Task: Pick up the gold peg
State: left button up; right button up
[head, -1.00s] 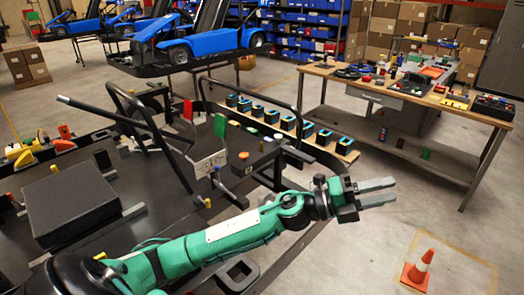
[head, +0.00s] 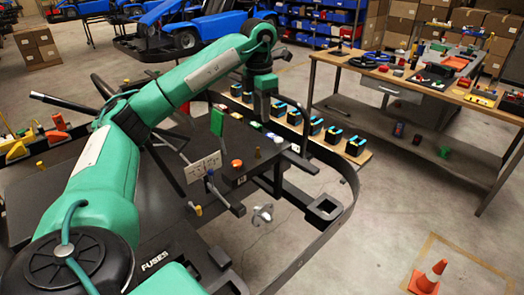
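A small dull gold peg (head: 257,153) stands upright on the black panel of the kart stand, right of an orange knob (head: 237,163). My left gripper (head: 263,118) hangs down from its wrist above and just behind the peg in the picture, apart from it. Its fingers are dark, small and hard to make out, so I cannot tell how far they are open. I see nothing held in it. My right gripper is out of view.
Several black-and-blue blocks (head: 356,146) line a wooden strip behind. A black curved rail (head: 340,217) runs at the right.

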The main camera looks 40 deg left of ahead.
pick_arm(q)
jog(key=a, duration=0.1)
send_over(258, 148)
jog(key=f, duration=0.7)
jog(key=shift+w+a+f, duration=0.2)
jog(key=shift+a+f, duration=0.1)
jog(key=shift+a, duration=0.05)
jog(key=f+p, duration=0.1)
jog(key=f, duration=0.1)
jog(key=f+p, duration=0.1)
jog(key=f, duration=0.1)
jog(key=shift+s+d+f, duration=0.15)
jog(key=shift+d+f, duration=0.05)
jog(key=shift+f, duration=0.55)
jog(key=shift+c, duration=0.3)
grip_shut()
